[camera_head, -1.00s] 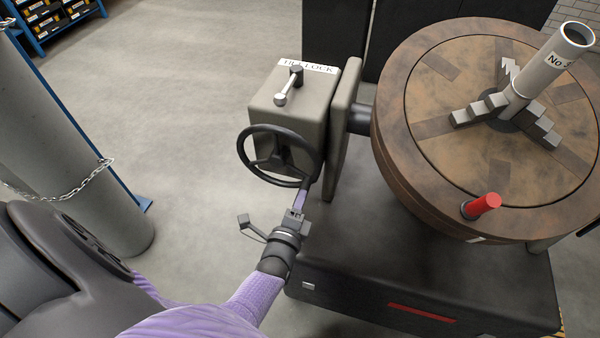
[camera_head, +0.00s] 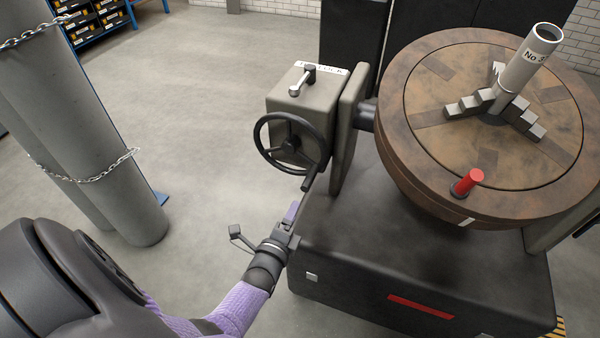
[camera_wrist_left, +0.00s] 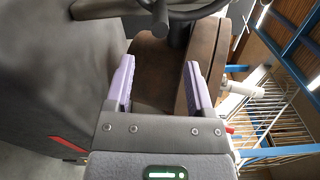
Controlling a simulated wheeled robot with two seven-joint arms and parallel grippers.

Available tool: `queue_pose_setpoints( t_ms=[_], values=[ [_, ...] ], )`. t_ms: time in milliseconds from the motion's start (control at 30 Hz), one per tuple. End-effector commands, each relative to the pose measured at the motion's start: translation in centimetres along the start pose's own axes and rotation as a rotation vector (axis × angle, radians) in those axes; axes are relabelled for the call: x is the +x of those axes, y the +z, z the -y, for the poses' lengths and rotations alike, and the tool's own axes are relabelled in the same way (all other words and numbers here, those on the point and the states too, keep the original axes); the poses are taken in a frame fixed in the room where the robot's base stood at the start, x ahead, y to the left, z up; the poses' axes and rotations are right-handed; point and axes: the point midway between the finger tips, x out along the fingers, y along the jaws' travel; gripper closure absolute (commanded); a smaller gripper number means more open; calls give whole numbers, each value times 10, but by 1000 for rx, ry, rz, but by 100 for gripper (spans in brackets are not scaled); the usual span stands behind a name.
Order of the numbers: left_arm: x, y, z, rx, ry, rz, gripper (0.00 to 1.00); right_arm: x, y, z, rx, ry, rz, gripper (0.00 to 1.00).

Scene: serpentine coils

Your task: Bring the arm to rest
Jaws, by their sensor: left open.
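My left gripper (camera_head: 291,215) is in the head view, just below the black handwheel (camera_head: 290,143) on the grey gearbox (camera_head: 300,100). In the left wrist view, its two purple fingers (camera_wrist_left: 158,88) stand apart with nothing between them. The handwheel's rim and its crank handle show at the top of that view (camera_wrist_left: 200,10), beyond the fingertips. A gap shows between the fingers and the wheel in the head view. My right gripper is in neither view.
A large round brown table (camera_head: 400,130) with a grey stepped chuck and an upright pipe (camera_head: 528,62) is to the right. A red knob (camera_head: 468,182) sits on its edge. The black base (camera_head: 400,275) is close beside my gripper. Chained grey pillars (camera_head: 75,130) stand left; the floor between is open.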

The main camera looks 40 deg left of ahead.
Motion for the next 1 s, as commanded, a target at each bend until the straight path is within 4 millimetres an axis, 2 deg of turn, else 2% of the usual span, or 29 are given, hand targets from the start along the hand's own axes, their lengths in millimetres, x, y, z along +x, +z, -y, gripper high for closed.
queue_pose_setpoints(
  t_ms=[467, 567, 667, 700, 767, 800, 867, 900, 1000],
  values=[
    [0, 2, 0, -1, 0, -1, 31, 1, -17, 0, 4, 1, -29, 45],
    [-9, -4, -16, -63, 67, -28, 31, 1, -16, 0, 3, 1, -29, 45],
    [-52, -23, -72, -295, 331, -82, 31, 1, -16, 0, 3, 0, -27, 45],
    [-81, -30, -101, -412, 483, -78, 31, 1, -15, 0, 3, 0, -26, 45],
    [-133, -38, -141, -580, 722, -27, 31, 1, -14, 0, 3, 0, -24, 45],
    [-170, -40, -162, -674, 872, 38, 31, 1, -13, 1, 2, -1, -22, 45],
    [-226, -37, -188, -780, 1071, 166, 31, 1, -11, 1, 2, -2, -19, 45],
    [-260, -34, -200, -831, 1181, 264, 31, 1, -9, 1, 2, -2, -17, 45],
    [-332, -20, -215, -898, 1369, 506, 31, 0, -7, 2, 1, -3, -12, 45]
  ],
)
